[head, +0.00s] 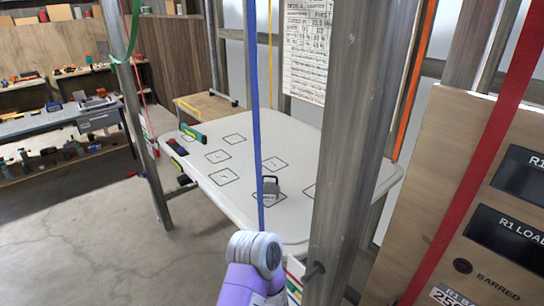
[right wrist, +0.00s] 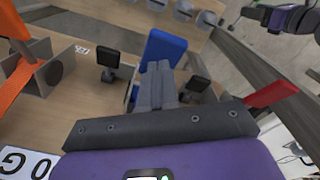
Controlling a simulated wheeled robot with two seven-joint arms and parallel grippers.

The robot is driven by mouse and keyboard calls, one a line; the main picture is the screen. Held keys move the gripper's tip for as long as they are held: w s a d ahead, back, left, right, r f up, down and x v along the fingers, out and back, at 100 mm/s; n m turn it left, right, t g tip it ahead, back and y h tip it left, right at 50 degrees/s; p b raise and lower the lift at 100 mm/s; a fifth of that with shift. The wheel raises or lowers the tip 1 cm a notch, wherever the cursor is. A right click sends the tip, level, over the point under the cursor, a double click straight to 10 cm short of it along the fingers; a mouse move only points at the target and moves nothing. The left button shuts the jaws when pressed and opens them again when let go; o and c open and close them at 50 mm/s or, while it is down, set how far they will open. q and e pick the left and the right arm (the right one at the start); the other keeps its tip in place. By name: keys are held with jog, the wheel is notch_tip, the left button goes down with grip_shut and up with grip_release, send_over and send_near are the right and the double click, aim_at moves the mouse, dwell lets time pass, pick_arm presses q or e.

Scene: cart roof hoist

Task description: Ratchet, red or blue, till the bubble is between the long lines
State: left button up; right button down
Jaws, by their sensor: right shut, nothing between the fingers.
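My right gripper (right wrist: 160,85) is shut and empty in the right wrist view. Its grey fingers point at a blue handle (right wrist: 162,48) just beyond them; whether they touch it I cannot tell. A red handle (right wrist: 272,94) sticks out to the right. In the head view a pale panel (head: 225,185) hangs among straps, with a grey weight (head: 270,190) on a marked square. A green level (head: 193,133) lies at its left edge; its bubble is too small to read. A purple and dark part of mine, seemingly my left gripper (right wrist: 262,15), shows at the top right; its jaws are unclear.
A blue strap (head: 254,100) and a grey post (head: 355,130) cross the head view before the panel. A red strap (head: 488,150) crosses a board with dark displays (head: 505,237) at the right. A workbench (head: 55,122) stands at the left, with bare floor before it.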

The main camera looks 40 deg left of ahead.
jog(key=shift+r, duration=0.1)
notch_tip(320, 180, up, 6)
jog(key=p, duration=0.5)
dwell(0.4)
